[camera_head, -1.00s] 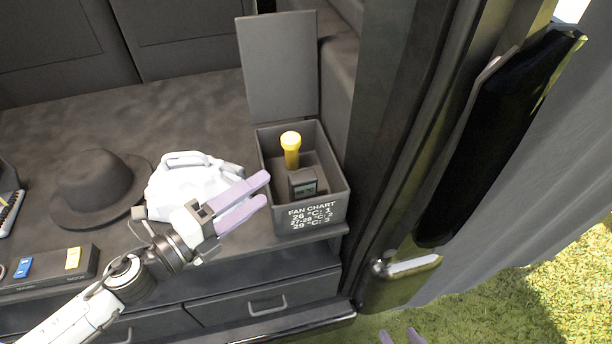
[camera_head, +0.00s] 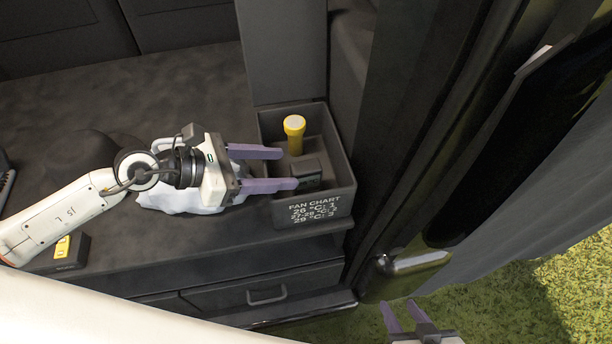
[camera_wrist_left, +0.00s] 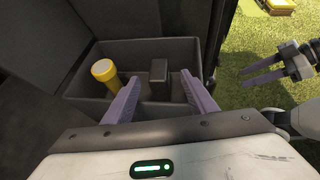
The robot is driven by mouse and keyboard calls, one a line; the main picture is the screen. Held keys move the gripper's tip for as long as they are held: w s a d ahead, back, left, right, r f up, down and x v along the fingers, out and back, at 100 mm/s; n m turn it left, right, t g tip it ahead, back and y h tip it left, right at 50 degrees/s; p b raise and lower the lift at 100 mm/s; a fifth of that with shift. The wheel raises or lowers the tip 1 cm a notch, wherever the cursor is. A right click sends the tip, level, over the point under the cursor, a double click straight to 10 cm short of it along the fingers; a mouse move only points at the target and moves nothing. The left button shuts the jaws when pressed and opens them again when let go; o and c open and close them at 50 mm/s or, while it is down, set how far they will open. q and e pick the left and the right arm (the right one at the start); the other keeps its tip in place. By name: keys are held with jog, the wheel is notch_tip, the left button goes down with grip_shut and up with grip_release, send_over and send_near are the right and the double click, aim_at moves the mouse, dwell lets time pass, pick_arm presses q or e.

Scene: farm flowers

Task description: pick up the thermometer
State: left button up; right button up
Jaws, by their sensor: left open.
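The thermometer (camera_head: 308,172), a small dark block that showed a display earlier, stands in the grey open box (camera_head: 335,204) labelled "FAN CHART". In the left wrist view the thermometer (camera_wrist_left: 158,72) appears upright between and beyond my fingertips. My left gripper (camera_head: 288,168) is open at the box's left side, its fingers pointing right over the rim; I see no grip on the thermometer. Part of the thermometer's front is hidden by the lower finger. My right gripper (camera_head: 403,309) is open and empty at the lower right, over the grass.
A yellow flashlight (camera_head: 294,135) stands in the box behind the thermometer. The box's lid (camera_head: 283,50) is raised at the back. A white bag (camera_head: 183,200) lies under my left wrist, with a dark hat (camera_head: 80,150) behind my forearm. A dark door frame (camera_head: 400,130) rises close on the right.

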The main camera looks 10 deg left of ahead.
aim_at(303, 167)
pick_arm(q)
jog(key=x, duration=0.5)
jog(key=shift+w+a, duration=0.1)
jog(key=shift+w, duration=0.05)
grip_shut()
